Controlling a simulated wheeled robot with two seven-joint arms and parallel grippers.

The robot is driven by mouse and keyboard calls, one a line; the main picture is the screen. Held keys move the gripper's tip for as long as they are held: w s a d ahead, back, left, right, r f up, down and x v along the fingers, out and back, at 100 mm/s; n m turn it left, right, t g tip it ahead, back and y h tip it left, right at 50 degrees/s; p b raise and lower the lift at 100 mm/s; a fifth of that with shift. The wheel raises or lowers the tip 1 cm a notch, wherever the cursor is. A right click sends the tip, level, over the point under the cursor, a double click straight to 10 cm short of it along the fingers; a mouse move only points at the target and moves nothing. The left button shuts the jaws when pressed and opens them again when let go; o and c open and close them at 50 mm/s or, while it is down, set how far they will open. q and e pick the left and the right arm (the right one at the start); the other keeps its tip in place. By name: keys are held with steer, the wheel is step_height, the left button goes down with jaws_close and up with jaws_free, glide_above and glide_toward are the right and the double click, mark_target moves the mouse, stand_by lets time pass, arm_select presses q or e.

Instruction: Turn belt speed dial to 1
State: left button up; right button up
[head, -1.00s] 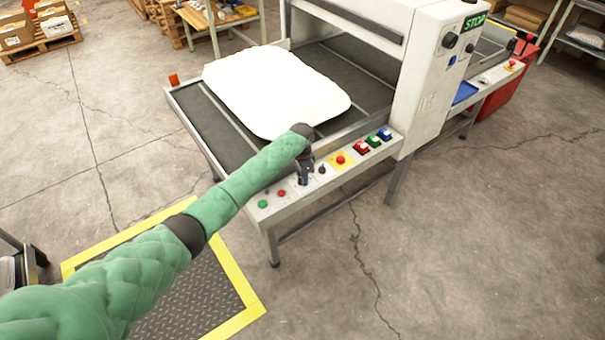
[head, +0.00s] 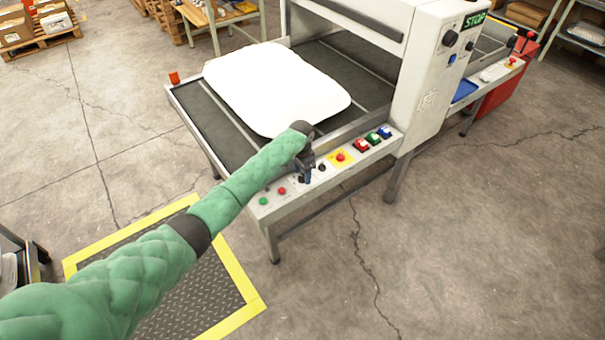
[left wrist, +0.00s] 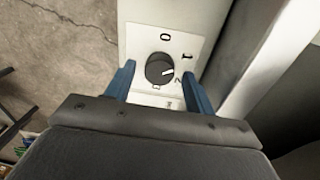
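The belt speed dial (left wrist: 159,68) is a round black knob on a white label plate (left wrist: 142,41) in the left wrist view. The plate shows a 0 at the top and a 1 at the upper right, with further marks lower down. The knob's white pointer line points right, seemingly a little below the 1. My left gripper (left wrist: 158,72) is open, with one blue finger on each side of the knob; I cannot tell whether they touch it. In the head view my left gripper (head: 305,170) points down over the front control strip and hides the dial. My right gripper is not in view.
The control strip (head: 336,169) also carries green and red buttons, another black knob (head: 322,167), and a red emergency button (head: 340,157). A white pillow (head: 275,88) lies on the dark belt behind it. The machine housing (head: 432,75) stands to the right.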

mark_target(302, 174)
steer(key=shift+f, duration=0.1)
arm_select(q)
steer(key=shift+r, duration=0.3)
steer(key=r+b, duration=0.1)
steer(key=r, duration=0.2)
steer(key=r+b, duration=0.1)
steer(key=r, duration=0.2)
steer(key=shift+w+a, duration=0.15)
steer(key=shift+w, duration=0.05)
steer(key=shift+r+b, duration=0.35)
steer(key=shift+r, duration=0.2)
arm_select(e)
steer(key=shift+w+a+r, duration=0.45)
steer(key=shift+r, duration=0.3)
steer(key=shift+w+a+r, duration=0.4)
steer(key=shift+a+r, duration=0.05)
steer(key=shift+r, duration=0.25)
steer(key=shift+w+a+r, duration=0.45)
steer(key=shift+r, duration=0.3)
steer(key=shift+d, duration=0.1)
